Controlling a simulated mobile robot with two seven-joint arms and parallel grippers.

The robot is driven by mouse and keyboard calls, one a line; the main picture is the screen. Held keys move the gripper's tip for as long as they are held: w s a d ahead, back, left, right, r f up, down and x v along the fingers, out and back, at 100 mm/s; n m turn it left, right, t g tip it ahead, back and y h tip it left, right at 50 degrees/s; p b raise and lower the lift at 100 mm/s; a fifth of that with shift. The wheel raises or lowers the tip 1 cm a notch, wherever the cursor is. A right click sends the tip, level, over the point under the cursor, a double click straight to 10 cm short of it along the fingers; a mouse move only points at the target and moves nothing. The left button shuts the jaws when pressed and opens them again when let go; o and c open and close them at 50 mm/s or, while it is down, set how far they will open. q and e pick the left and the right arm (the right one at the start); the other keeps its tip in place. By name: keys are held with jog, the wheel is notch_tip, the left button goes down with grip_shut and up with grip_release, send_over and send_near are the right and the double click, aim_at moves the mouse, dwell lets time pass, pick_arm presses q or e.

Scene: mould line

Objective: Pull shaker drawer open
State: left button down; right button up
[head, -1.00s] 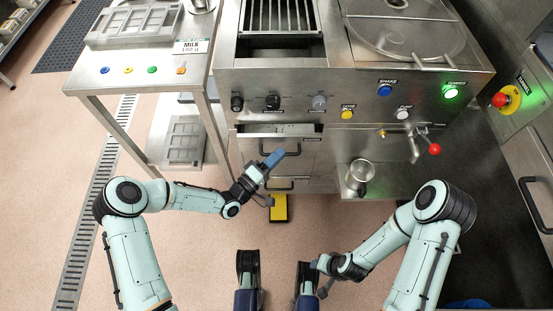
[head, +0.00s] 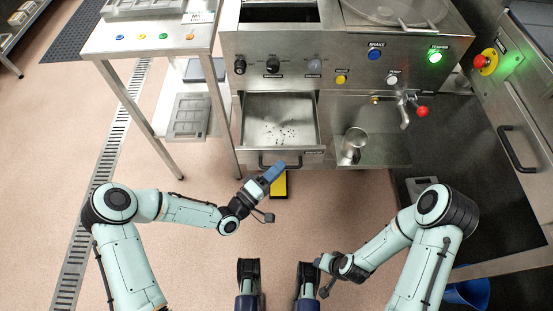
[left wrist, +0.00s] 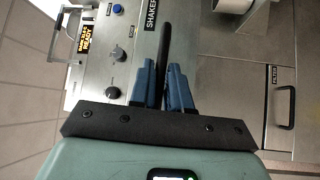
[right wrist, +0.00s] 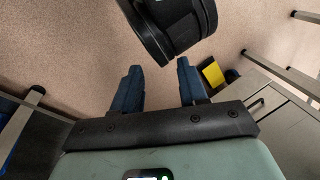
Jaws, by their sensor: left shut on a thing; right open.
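The shaker drawer (head: 282,125) stands out from the front of the steel machine, and dark crumbs lie on its floor. My left gripper (head: 274,172) is at the drawer's black bar handle (head: 292,163) on its front. In the left wrist view, the blue fingers of the left gripper (left wrist: 162,72) are closed around the dark handle bar (left wrist: 165,45), beside the SHAKER label. My right gripper (right wrist: 157,75) is open and empty, low over the floor and away from the drawer.
A steel jug (head: 353,144) stands right of the drawer, below a tap with a red knob (head: 421,112). A steel table (head: 150,38) stands at left. A yellow item (head: 279,185) lies on the floor below the handle. The floor in front is mostly clear.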

pick_arm(q)
jog(key=shift+s+d, duration=0.1)
jog(key=shift+s, duration=1.7)
pick_arm(e)
jog(key=shift+s+a+r, duration=0.3)
jog(key=shift+s+r, duration=0.1)
jog(key=shift+s, duration=0.2)
pick_arm(q)
jog(key=c, duration=1.2)
grip_release()
jog(key=shift+o, duration=0.2)
jog(key=p+v, duration=0.1)
jog(key=v, duration=1.2)
jog(key=shift+s, duration=0.15)
pick_arm(e)
jog(key=shift+s+a+r+g, duration=0.2)
jog(key=shift+s+r+g, duration=0.2)
jog(key=shift+s, duration=0.1)
